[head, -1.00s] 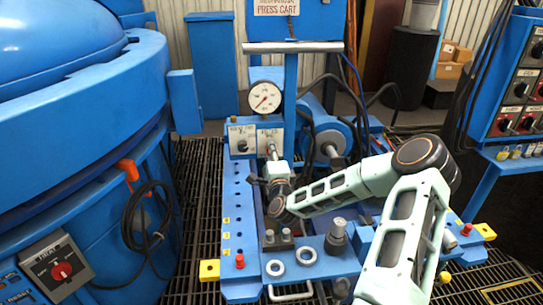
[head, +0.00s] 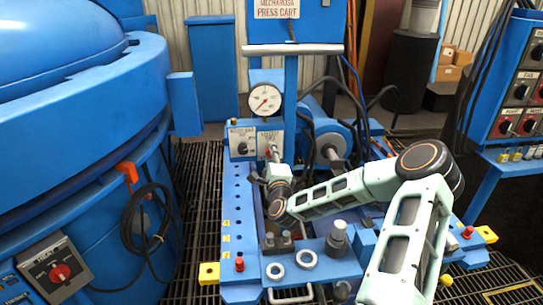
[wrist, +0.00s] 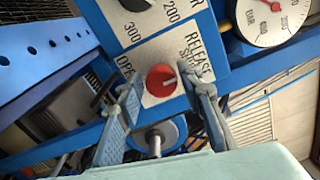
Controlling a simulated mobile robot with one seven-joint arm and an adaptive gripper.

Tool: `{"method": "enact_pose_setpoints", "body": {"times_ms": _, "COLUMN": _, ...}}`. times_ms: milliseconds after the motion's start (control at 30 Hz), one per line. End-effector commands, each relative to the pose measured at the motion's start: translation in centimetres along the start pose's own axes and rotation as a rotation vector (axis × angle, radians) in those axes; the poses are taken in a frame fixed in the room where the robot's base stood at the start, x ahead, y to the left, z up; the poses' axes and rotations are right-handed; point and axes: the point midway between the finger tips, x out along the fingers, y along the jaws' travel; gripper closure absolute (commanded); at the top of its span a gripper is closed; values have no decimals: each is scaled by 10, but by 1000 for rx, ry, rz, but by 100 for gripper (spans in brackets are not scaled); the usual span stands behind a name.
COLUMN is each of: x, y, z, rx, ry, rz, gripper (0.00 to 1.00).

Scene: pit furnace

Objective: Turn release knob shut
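The release knob (wrist: 161,80) is a round red knob on a white plate (wrist: 172,55) printed RELEASE, with SHUT and OPEN lettering partly covered by my fingers. I cannot tell which way the knob points. My gripper (wrist: 158,80) is open, with one finger on each side of the knob in the wrist view. Gaps seem to show beside the knob; I cannot tell whether the right fingertip touches it. In the head view my gripper (head: 273,158) is at the front of the valve panel (head: 256,124) and mostly hides the knob.
A black knob (head: 242,148) sits on the panel just left of the release plate. A pressure gauge (head: 264,100) stands above it. The blue cart (head: 238,210) carries two rings and upright fittings. Black hoses (head: 317,125) hang right of the panel.

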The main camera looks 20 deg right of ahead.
Motion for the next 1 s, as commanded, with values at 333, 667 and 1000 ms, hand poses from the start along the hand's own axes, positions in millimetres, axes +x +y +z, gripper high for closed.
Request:
{"method": "enact_pose_setpoints", "body": {"times_ms": 333, "x": 0, "y": -1, "z": -1, "rx": -2, "ry": 2, "rz": -2, "gripper": 56}}
{"method": "enact_pose_setpoints", "body": {"times_ms": 667, "x": -39, "y": 0, "z": -1, "rx": -2, "ry": 1, "rz": 0, "gripper": 56}}
{"method": "enact_pose_setpoints", "body": {"times_ms": 1000, "x": -101, "y": 0, "z": 0, "rx": -1, "ry": 1, "rz": 1, "gripper": 56}}
